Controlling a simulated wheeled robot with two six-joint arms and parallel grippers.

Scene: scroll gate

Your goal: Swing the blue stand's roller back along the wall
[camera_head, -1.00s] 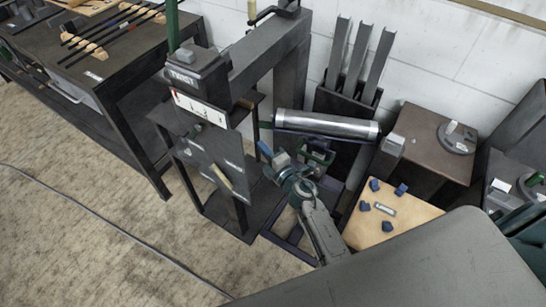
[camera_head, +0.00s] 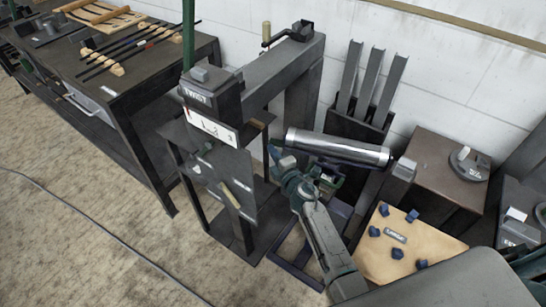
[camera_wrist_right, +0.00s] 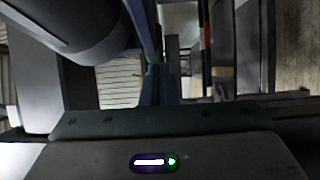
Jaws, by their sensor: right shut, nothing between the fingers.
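The roller (camera_head: 338,147) is a shiny silver cylinder lying roughly level, running from beside the dark press-like frame toward the brown cabinet. Dark blue stand parts (camera_head: 340,208) show below it, partly hidden by my right arm. My right gripper (camera_head: 276,155) is shut and empty, just left of and below the roller's left end; I cannot tell whether it touches. In the right wrist view, the shut fingers (camera_wrist_right: 159,85) point ahead, and the roller (camera_wrist_right: 75,25) fills the upper left, close by. My left gripper is not in view.
The dark frame marked TWIST (camera_head: 212,98) stands close left of my gripper. A dark rack with upright metal channels (camera_head: 366,85) is behind the roller. A brown cabinet (camera_head: 432,160) and a tan board with blue knobs (camera_head: 385,265) are at right. The floor at left is open.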

